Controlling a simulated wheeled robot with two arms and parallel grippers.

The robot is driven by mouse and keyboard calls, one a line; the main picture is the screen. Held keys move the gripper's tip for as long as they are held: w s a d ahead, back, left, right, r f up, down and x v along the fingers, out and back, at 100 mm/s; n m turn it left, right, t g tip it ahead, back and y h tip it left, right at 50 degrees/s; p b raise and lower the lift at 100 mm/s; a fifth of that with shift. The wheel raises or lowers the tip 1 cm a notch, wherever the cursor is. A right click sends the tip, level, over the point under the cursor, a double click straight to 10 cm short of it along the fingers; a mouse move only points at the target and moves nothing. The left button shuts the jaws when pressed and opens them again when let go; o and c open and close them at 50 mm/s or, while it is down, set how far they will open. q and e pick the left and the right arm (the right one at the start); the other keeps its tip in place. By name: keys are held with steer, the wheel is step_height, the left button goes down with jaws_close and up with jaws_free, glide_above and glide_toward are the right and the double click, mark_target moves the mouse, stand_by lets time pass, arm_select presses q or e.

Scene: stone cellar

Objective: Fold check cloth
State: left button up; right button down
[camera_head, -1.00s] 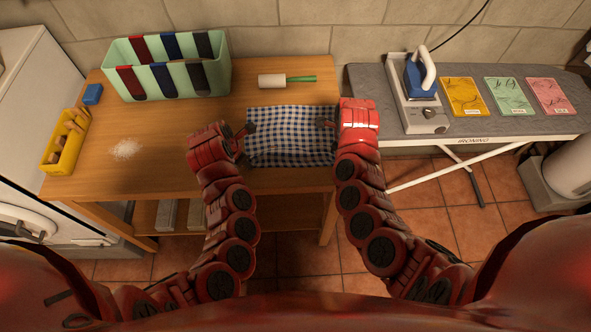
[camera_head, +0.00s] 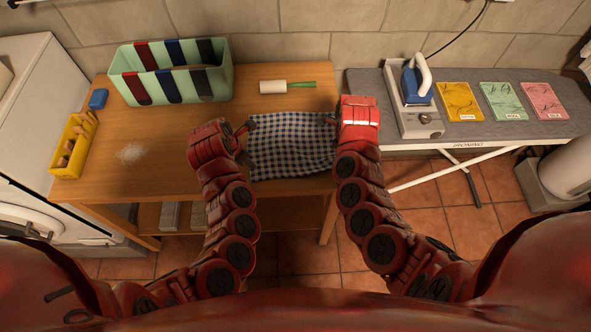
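The blue-and-white check cloth (camera_head: 291,146) lies on the right part of the wooden table, slightly rippled, with its near edge slanting. My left gripper (camera_head: 246,141) is at the cloth's left edge. Its dark fingers look spread apart, one near the far left corner and one lower down. I see no cloth clearly pinched between them. My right gripper (camera_head: 331,120) is at the cloth's far right side. One dark fingertip shows there; the red wrist hides the rest, so its grip cannot be told.
A yellow box (camera_head: 60,160), blue block (camera_head: 98,99) and white powder (camera_head: 131,152) are left. The ironing board (camera_head: 375,95) adjoins on the right.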

arm_select(q)
steer(key=o, duration=0.6)
steer(key=shift+o, duration=0.2)
steer(key=o, duration=0.4)
steer(key=shift+c, duration=0.2)
arm_select(e)
steer(key=shift+r+p, duration=1.05)
steer(key=shift+r, duration=0.05)
arm_select(q)
steer(key=shift+g+y, duration=0.6)
steer(key=r, duration=0.5)
steer(key=shift+s+a+r+p, duration=0.35)
steer(key=shift+r, duration=0.05)
arm_select(e)
steer(key=shift+r, duration=0.35)
